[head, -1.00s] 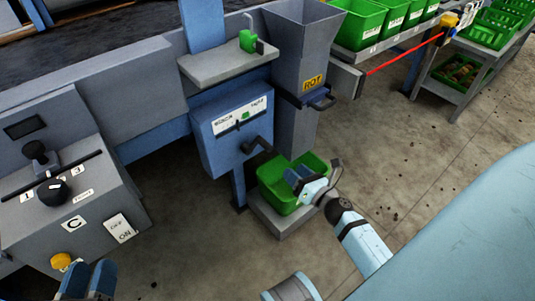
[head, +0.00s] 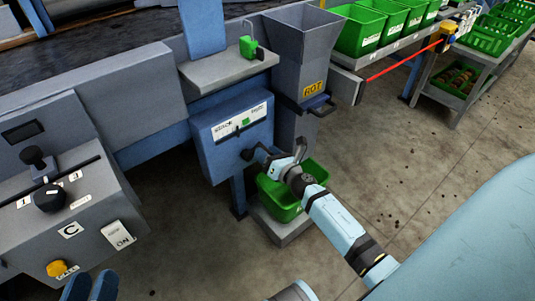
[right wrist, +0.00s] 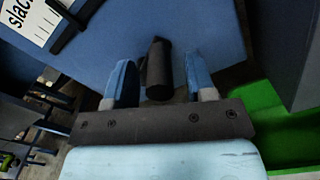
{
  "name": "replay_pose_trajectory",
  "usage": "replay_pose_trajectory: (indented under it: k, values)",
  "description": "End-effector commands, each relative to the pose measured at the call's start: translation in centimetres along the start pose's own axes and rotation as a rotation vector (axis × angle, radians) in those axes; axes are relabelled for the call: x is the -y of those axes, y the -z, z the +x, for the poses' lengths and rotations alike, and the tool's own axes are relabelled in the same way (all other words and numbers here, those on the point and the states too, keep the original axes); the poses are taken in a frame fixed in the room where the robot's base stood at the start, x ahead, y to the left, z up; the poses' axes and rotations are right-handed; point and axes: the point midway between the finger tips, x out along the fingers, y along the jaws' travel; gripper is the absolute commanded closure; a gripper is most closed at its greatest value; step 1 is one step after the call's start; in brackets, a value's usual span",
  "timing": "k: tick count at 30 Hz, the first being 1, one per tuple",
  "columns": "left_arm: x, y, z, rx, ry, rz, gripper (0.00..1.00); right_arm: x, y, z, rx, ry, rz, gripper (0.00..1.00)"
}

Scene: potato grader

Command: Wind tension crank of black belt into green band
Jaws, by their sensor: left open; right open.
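The blue tension box (head: 225,155) carries a white scale (head: 232,125) with a small green band (head: 244,122). A dark pointer shows at the scale, seemingly just left of the band. The black crank (head: 249,154) sticks out of the box's front, below the scale. My right gripper (head: 272,158) is at the crank. In the right wrist view the crank's black handle (right wrist: 159,70) stands between the two blue fingers of my open right gripper (right wrist: 160,80), with gaps on both sides. My left gripper (head: 90,287) is open at the bottom left, partly out of view, far from the crank.
A grey chute (head: 297,75) marked ROT stands right of the box, with a black handle (head: 320,104). A green crate (head: 282,200) sits below it, under my right arm. A control panel (head: 65,195) with knob and buttons is at left.

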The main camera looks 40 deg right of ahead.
Motion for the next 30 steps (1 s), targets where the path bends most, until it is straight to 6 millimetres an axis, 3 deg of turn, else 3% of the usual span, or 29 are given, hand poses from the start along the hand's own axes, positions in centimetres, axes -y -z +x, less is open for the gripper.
replay_pose_trajectory:
  k: [4, 10, 20, 30]
  values:
    - [0.00, 0.03, 0.00, -0.001, 0.000, 0.000, 0.57, 0.00, -0.01, -0.02, 0.000, 0.000, 0.000, 0.52]
    - [0.00, 0.09, 0.00, -0.003, 0.000, 0.001, 0.57, 0.00, -0.01, -0.03, 0.000, 0.000, 0.000, 0.98]
    - [0.02, 0.10, 0.00, -0.004, 0.000, 0.002, 0.57, 0.14, 0.11, -0.04, 0.000, 0.000, 0.035, 0.98]
    - [0.04, 0.00, 0.01, 0.000, -0.001, 0.002, 0.57, 0.90, 0.82, -0.05, 0.000, 0.000, 0.246, 0.98]
